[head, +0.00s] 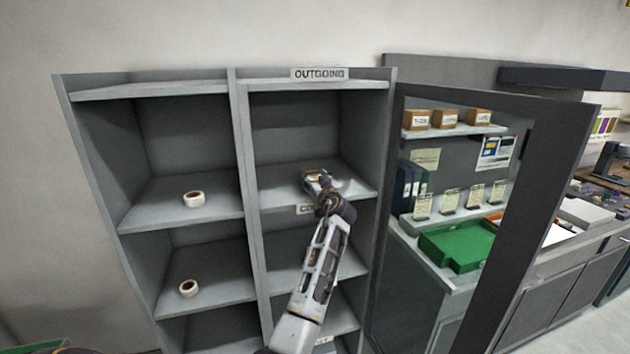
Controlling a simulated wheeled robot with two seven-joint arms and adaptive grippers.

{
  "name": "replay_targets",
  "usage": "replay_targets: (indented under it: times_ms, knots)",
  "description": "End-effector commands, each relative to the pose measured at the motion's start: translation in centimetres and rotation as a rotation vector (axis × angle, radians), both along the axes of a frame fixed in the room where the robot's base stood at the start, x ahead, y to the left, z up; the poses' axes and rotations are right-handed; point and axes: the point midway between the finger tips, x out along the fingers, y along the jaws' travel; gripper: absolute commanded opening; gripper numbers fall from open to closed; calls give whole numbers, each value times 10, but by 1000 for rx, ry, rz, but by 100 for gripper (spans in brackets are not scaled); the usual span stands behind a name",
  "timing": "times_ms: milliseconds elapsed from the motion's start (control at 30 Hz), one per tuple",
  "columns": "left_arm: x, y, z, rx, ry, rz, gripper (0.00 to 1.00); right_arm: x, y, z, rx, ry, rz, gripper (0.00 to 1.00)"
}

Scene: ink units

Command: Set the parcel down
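A small brown parcel (312,175) shows on or just above a middle shelf (273,196) in the right column of the grey shelf unit, under the "OUTGOING" sign (319,73). My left gripper (317,184) reaches into this compartment and is at the parcel, covering its near side. The fingers are small and dark here, so I cannot tell whether they are open or shut on it. I also cannot tell whether the parcel touches the shelf. My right gripper is out of view.
A shelf-edge label (306,210) is partly hidden by my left arm. Two tape rolls, an upper (194,199) and a lower (188,288), lie in the left column. The compartment has free room around the parcel. A dark framed panel (540,190) stands close on the right.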

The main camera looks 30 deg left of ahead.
Motion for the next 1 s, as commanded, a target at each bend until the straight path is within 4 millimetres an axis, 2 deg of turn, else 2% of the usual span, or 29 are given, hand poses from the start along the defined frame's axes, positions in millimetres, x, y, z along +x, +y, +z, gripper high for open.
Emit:
replay_targets:
  times_ms: [33,167,767,1000]
  knots:
    - [0,0,0,0,0,0,58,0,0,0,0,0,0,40]
    - [0,0,0,0,0,0,75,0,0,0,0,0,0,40]
    - [0,0,4,0,0,0,75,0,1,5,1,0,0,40]
    - [-14,-18,1,-1,-1,-2,75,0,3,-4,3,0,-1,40]
